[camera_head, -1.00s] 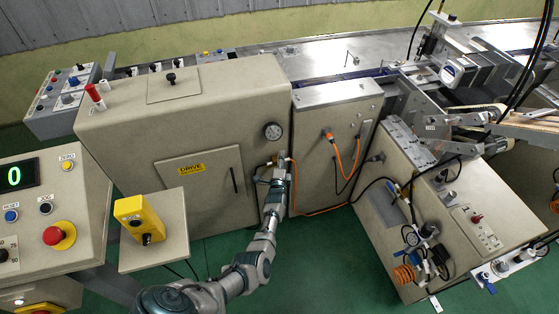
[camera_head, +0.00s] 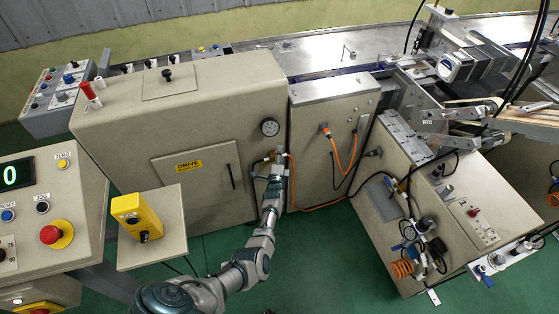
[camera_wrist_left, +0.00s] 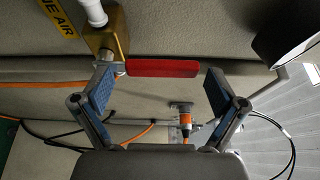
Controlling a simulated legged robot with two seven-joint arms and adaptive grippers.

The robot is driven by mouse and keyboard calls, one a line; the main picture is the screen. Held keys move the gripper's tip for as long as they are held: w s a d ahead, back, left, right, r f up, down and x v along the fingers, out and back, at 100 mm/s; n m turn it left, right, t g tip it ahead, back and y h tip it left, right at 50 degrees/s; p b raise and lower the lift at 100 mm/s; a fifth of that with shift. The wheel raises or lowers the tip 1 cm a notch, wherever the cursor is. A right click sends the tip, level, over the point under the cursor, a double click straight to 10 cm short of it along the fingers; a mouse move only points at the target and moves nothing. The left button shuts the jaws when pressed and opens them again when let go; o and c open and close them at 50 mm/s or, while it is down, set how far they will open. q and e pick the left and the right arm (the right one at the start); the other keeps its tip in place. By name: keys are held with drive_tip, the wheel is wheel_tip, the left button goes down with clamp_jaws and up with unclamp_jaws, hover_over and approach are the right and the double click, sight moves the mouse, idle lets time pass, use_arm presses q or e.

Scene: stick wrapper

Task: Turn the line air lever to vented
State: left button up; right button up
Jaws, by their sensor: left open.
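The line air lever (camera_wrist_left: 162,68) is a red bar on a brass valve body (camera_wrist_left: 112,32) in the left wrist view. It lies across the picture, its left end at the valve. A yellow label (camera_wrist_left: 58,14) ending in "NE AIR" is beside the valve. My left gripper (camera_wrist_left: 158,85) is open, with one blue-padded finger on each side of the lever; the left finger is close to the valve end. Whether a finger touches the lever cannot be told. In the head view my left gripper (camera_head: 275,158) is at the drive cabinet's lower right, hiding the valve.
The drive cabinet (camera_head: 200,110) carries a round gauge (camera_head: 269,127) above my gripper. Orange and black cables (camera_head: 335,150) hang on the narrow cabinet to the right. A control panel (camera_head: 60,215) and yellow switch box (camera_head: 137,215) stand left of my arm. Green floor is clear below.

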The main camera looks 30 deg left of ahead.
use_arm(q)
drive_tip(key=v, duration=1.2)
drive_tip(key=shift+f, duration=0.2)
drive_tip(key=s+d+f+n+g+h+p, duration=0.2)
drive_tip(key=s+d+f+g+h, duration=0.15)
drive_tip(key=s+f, duration=0.5)
drive_tip(key=s+d+f+n+g+h+p, duration=0.25)
drive_tip(key=s+d+f, duration=0.25)
drive_tip(key=s+f, duration=0.3)
drive_tip(key=s+d+f+n+g, duration=0.2)
drive_tip(key=s+f, duration=0.1)
drive_tip(key=s, duration=0.6)
drive_tip(key=s+d+f+n+g+h+p, duration=0.1)
drive_tip(key=s+d+f+n+g, duration=0.1)
drive_tip(key=s, duration=0.7)
drive_tip(key=s+d+f+n+g+h, duration=0.1)
drive_tip(key=s+d+f+n+g, duration=0.1)
drive_tip(key=s+f, duration=0.4)
drive_tip(key=s+d+g, duration=0.1)
drive_tip(key=s+g, duration=0.1)
drive_tip(key=s, duration=0.1)
use_arm(e)
drive_tip(key=s+f, duration=0.4)
drive_tip(key=f, duration=1)
drive_tip(key=shift+s+d+f+g, duration=0.2)
drive_tip(key=shift+d+f+g, duration=0.05)
drive_tip(key=shift+f+g, duration=0.1)
